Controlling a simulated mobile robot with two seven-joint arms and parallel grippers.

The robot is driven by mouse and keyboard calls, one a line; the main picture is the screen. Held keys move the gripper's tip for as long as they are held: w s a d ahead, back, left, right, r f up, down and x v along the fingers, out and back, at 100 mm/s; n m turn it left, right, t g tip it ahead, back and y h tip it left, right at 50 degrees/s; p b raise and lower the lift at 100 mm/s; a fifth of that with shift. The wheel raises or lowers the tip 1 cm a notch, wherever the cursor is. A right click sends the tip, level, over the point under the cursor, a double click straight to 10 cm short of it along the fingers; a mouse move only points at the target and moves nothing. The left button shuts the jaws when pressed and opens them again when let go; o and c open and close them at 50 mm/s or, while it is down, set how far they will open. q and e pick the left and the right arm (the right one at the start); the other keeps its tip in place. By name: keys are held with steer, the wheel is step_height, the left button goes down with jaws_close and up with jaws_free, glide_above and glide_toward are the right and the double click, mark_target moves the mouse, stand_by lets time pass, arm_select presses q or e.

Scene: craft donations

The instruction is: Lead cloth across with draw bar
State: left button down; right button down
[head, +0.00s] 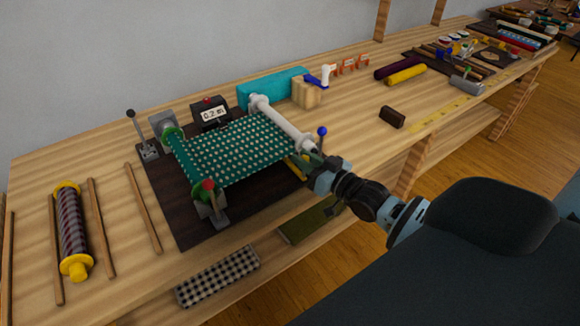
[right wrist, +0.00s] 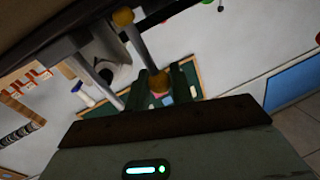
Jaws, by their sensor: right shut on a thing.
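The green cloth with pale dots (head: 238,148) stretches from the green-ended supply roll (head: 171,138) on the left to the white roller (head: 280,122) on the right. My right gripper (head: 306,160) is at the near right corner of the cloth, by the roller's near end. It is shut on the draw bar, whose yellow part (head: 296,168) shows beside the fingers. In the right wrist view, a grey bar with yellow ends (right wrist: 143,50) runs to between the fingertips (right wrist: 165,84). The fingers hide part of the bar's end. My left gripper is not in view.
A counter reading about 0.2 m (head: 213,115) stands behind the cloth. A dark block (head: 391,117) lies to the right. The bench between it and the machine is clear.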

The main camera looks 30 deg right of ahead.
steer(key=shift+d, duration=0.3)
steer(key=c, duration=1.3)
jaws_free()
steer(key=shift+d, duration=0.15)
steer(key=shift+o, duration=0.2)
steer(key=shift+s, duration=0.2)
steer(key=v, duration=0.7)
steer(key=shift+s, duration=0.2)
